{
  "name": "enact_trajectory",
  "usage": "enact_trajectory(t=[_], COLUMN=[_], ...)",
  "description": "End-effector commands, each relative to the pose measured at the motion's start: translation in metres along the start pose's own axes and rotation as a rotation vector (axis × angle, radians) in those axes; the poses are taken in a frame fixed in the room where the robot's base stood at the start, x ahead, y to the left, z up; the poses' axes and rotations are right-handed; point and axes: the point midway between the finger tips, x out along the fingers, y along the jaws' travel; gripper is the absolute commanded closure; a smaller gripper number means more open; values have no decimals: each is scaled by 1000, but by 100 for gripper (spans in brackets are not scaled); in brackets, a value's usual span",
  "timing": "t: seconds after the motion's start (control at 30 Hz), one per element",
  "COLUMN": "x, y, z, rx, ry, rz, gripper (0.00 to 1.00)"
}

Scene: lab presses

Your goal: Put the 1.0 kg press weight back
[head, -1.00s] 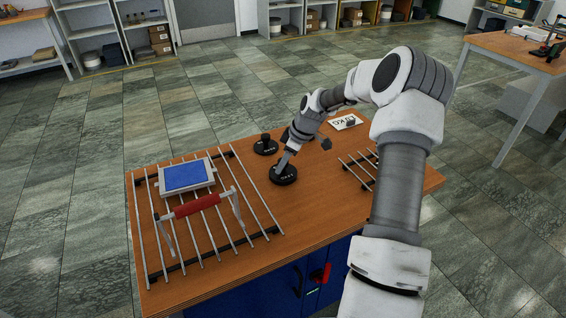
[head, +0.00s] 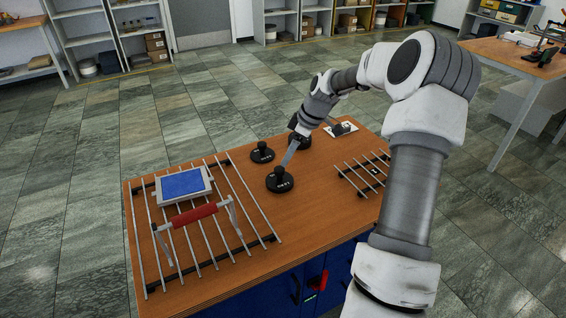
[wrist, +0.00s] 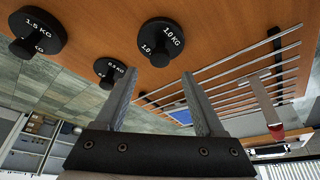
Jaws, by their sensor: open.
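The 1.0 kg weight (head: 280,182), a black disc with a knob, stands upright on the wooden bench right of the larger rack. In the wrist view its "1.0 KG" label is readable (wrist: 161,42). My gripper (head: 313,147) is open and empty. A white card (head: 350,125) lies at the bench's back right, partly covered by a dark part.
The 0.5 kg weight (head: 262,153) stands behind; the 1.5 kg weight (wrist: 38,35) is partly hidden by my arm in the head view. A barred rack (head: 230,227) carries a blue-screened device (head: 182,186) and a red handle (head: 195,215). A smaller rack (head: 352,178) is at right.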

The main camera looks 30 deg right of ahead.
Motion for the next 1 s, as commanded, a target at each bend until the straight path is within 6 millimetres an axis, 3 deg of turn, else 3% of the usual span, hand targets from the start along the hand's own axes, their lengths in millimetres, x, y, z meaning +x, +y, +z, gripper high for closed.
enact_trajectory(t=[0.1, 0.23, 0.83, 1.0], x=[-21, -32, -36, -49], y=[0, 0, -1, -11], z=[-1, 0, -1, -15], rx=[1, 0, 0, -1], ry=[1, 1, -1, -53], rz=[1, 0, 0, 29], gripper=[29, 29, 29, 29])
